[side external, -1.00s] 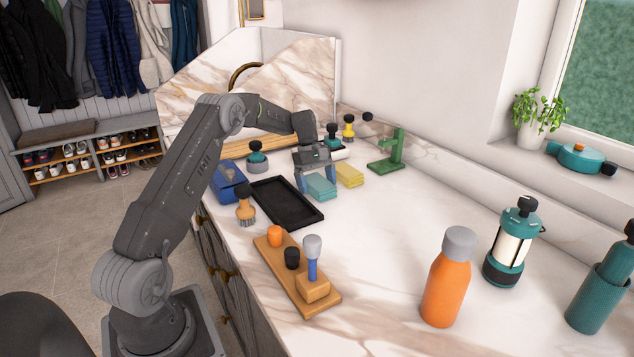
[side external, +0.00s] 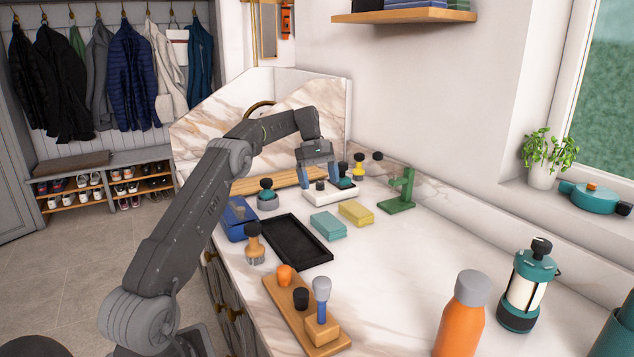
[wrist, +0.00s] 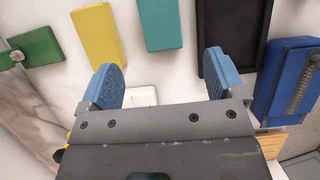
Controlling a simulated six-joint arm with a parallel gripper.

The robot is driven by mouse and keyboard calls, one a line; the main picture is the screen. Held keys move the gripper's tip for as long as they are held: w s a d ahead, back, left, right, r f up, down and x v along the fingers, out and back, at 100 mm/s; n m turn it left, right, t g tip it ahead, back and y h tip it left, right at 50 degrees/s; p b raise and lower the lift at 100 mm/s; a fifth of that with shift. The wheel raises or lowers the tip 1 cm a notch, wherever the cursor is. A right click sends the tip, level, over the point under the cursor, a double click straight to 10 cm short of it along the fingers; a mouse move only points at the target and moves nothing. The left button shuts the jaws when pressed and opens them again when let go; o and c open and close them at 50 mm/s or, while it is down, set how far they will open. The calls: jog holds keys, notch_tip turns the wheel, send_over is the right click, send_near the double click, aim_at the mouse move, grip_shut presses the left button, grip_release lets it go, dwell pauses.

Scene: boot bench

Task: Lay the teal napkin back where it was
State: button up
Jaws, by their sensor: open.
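The teal napkin (side external: 328,225) is a folded, block-like pad. It lies flat on the marble counter between the black tray and a yellow folded pad (side external: 356,213). It also shows at the top of the wrist view (wrist: 161,24), ahead of the fingers and apart from them. My gripper (side external: 321,179) is raised above the counter behind the napkin, over or near a white holder. In the wrist view its blue fingers (wrist: 165,76) are spread wide with nothing between them.
The black tray (side external: 292,244) lies left of the napkin, with a blue box (side external: 236,219) beyond it. A green stand (side external: 400,188) is right of the yellow pad. The white holder (side external: 332,194) stands below my gripper. Counter in front of the napkin is clear.

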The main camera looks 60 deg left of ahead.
jog(key=s+d+r+m+t+y, duration=0.1)
jog(key=s+d+r+m, duration=0.25)
jog(key=d, duration=0.45)
jog(key=s+d+r+m+y, duration=0.1)
jog(key=s+d+r+m, duration=0.1)
jog(key=d+r, duration=0.45)
jog(key=s+d+r+m+t+y, duration=0.1)
jog(key=s+d+r+m, duration=0.2)
jog(key=d, duration=0.6)
jog(key=s+d+f+m+t, duration=0.1)
jog(key=s+d+f+m, duration=0.1)
jog(key=s, duration=0.4)
jog(key=s+d+f+m+t+y, duration=0.1)
jog(key=s+d+f+m, duration=0.1)
jog(key=s+d+m, duration=0.2)
jog(key=s+d+f+m+t, duration=0.1)
jog(key=s+d+f+m, duration=0.2)
jog(key=s, duration=0.6)
jog(key=d, duration=0.2)
jog(key=shift+d+t, duration=0.3)
jog(key=shift+m, duration=0.25)
